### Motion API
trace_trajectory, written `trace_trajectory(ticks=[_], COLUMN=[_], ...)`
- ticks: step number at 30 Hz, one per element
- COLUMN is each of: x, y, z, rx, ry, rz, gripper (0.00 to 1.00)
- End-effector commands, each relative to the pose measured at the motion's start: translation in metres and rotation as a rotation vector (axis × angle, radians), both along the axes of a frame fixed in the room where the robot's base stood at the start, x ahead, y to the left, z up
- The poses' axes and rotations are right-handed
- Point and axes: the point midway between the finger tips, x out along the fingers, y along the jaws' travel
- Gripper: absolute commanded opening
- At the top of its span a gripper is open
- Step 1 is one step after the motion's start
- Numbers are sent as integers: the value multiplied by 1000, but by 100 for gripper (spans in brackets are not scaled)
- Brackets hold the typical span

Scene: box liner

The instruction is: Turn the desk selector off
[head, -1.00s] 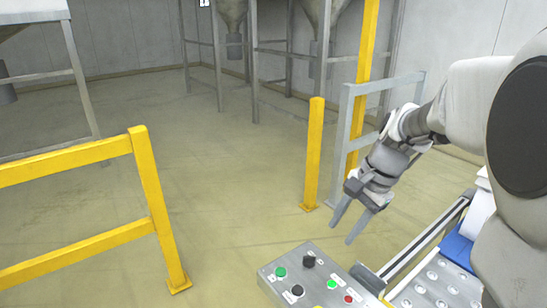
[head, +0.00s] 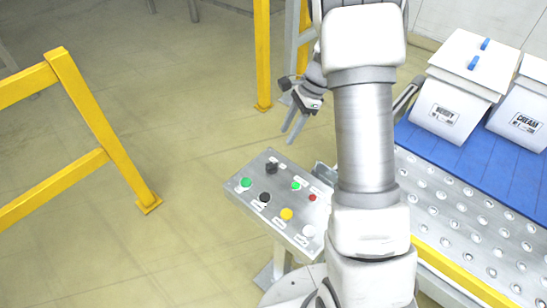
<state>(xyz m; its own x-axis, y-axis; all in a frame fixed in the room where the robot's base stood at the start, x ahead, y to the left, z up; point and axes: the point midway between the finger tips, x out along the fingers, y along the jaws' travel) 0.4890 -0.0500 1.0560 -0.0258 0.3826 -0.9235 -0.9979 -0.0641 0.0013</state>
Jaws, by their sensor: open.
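The control desk (head: 240,197) is a grey sloped panel on a post, left of my arm. It carries a black selector knob (head: 271,168) at its far edge and another black knob (head: 265,197) nearer the middle. Green, red, yellow and white buttons sit around them. The labels are too small to read, so I cannot tell which knob is the desk selector or how it is set. My gripper (head: 292,132) is open and empty, beyond the desk's far edge, apart from the panel, with its fingers pointing down. My arm hides the area right of the desk.
A yellow guard rail (head: 103,125) stands at left, and a yellow post (head: 262,55) behind my gripper. At right, a blue conveyor belt (head: 480,170) carries white boxes (head: 450,105) beside a metal ball table (head: 450,215). The floor between rail and desk is clear.

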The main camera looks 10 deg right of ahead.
Motion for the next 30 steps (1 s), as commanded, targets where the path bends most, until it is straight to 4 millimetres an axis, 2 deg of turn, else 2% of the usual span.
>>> trace_trajectory(ticks=[1, 9, 15, 21, 29, 30], x=[-1, -3, -3, -3, -3, -3], y=[5, 27, 39, 44, 45, 45], z=[-12, -65, -94, -107, -108, -108], rx=[0, 0, 0, -1, -1, -1], ry=[5, 4, 1, 0, -2, -2], rz=[2, 2, 3, 1, 1, 1], gripper=[45, 45, 45, 45, 45, 41])
